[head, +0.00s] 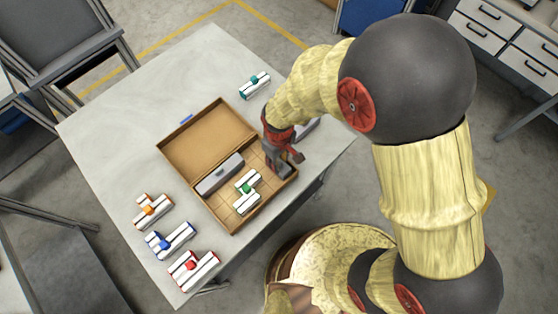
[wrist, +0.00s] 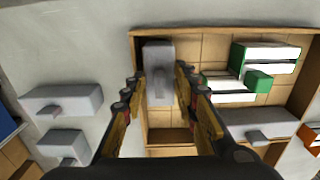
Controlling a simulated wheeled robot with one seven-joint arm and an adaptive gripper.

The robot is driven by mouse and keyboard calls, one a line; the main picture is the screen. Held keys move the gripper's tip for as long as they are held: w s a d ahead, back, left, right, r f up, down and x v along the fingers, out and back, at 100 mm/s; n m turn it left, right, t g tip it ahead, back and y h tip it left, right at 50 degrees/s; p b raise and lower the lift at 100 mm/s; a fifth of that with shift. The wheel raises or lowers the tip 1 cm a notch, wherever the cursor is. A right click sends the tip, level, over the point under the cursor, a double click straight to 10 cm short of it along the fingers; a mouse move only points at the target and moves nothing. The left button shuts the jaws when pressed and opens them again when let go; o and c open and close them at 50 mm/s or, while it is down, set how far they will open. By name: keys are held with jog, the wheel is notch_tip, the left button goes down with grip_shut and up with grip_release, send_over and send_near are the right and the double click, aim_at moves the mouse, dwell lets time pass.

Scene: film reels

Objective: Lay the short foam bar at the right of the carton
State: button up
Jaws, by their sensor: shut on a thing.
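The open carton (head: 232,224) lies on the table, its lid folded back. My gripper (head: 283,165) is over the carton's right end in the head view. In the wrist view my gripper (wrist: 157,78) is shut on a short grey foam bar (wrist: 158,54). The bar is lined up along the carton's end wall; I cannot tell whether it touches the floor. A longer grey foam bar (head: 219,174) lies at the carton's left. White reels with a green piece (head: 247,189) lie between; they also show in the wrist view (wrist: 265,58).
Two more grey bars (wrist: 62,100) (wrist: 60,146) lie outside the carton, beside it. White reel groups with orange (head: 152,210), blue (head: 170,241), red (head: 193,267) and teal (head: 254,84) pieces lie on the table. The table's back left is clear.

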aim_at(279, 160)
jog(key=o, duration=0.9)
jog(key=shift+f, duration=0.15)
jog(key=shift+c, duration=0.2)
jog(key=shift+o, duration=0.4)
jog(key=w+d+r+m+t+p, duration=0.1)
jog(key=d+r, duration=0.2)
jog(key=r, duration=0.7)
jog(key=w+d+r+m+p, duration=0.1)
jog(key=d+r+p, duration=0.15)
jog(key=r, duration=0.85)
jog(key=s+d+r+m+t, duration=0.2)
jog(key=s+d+r+m, duration=0.2)
jog(key=d+r, duration=0.4)
jog(key=s+d+r+m+t, duration=0.2)
jog(key=s+d+r+m, duration=0.2)
jog(key=d+r, duration=0.4)
jog(key=shift+s+d+t+b, duration=0.3)
jog(key=shift+s+d+b, duration=0.15)
jog(key=shift+s+d, duration=0.3)
